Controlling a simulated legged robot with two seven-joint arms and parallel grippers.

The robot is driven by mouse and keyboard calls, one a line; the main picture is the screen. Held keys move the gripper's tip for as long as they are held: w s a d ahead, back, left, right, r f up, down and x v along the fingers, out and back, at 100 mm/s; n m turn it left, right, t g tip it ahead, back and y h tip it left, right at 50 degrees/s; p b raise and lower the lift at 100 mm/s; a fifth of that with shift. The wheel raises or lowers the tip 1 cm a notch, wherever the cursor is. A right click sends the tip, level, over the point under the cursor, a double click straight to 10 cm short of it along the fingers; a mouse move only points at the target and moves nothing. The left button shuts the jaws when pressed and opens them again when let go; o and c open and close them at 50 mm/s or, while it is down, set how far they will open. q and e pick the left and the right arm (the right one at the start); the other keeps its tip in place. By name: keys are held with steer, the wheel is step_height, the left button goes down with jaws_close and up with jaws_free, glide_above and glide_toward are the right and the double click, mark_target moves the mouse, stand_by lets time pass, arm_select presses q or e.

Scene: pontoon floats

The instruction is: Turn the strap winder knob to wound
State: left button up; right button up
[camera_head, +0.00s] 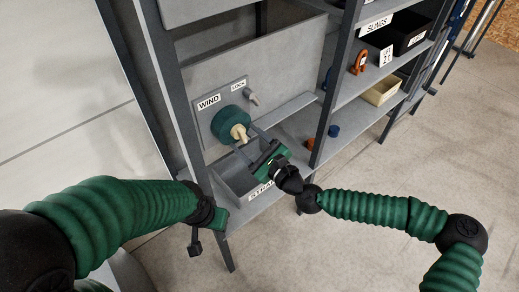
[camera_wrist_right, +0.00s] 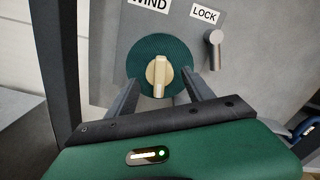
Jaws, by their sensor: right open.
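The strap winder knob (camera_head: 239,132) has a cream grip bar on a round green disc (camera_head: 227,121), mounted on a grey plate (camera_head: 210,133) labelled WIND. In the right wrist view the knob's bar (camera_wrist_right: 159,76) stands about upright on the green disc (camera_wrist_right: 148,50). My right gripper (camera_head: 250,142) is open in front of the disc. In the right wrist view its two fingers (camera_wrist_right: 161,90) reach up either side of the bar's lower end, apart from it. My left gripper (camera_head: 207,222) is low at the left, in front of the shelf post; its fingers do not show clearly.
A small metal LOCK lever (camera_head: 252,99) sits right of the disc; it also shows in the right wrist view (camera_wrist_right: 214,48). A grey bin (camera_head: 238,178) lies below. Shelf posts (camera_head: 333,85) flank the panel. Right shelves hold an orange shackle (camera_head: 358,62) and a cream tray (camera_head: 383,91).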

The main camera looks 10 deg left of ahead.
steer(key=b+v, duration=0.1)
steer(key=v, duration=1.5)
steer(key=shift+b, duration=0.4)
steer(key=shift+d+f, duration=0.1)
steer(key=shift+f, duration=0.05)
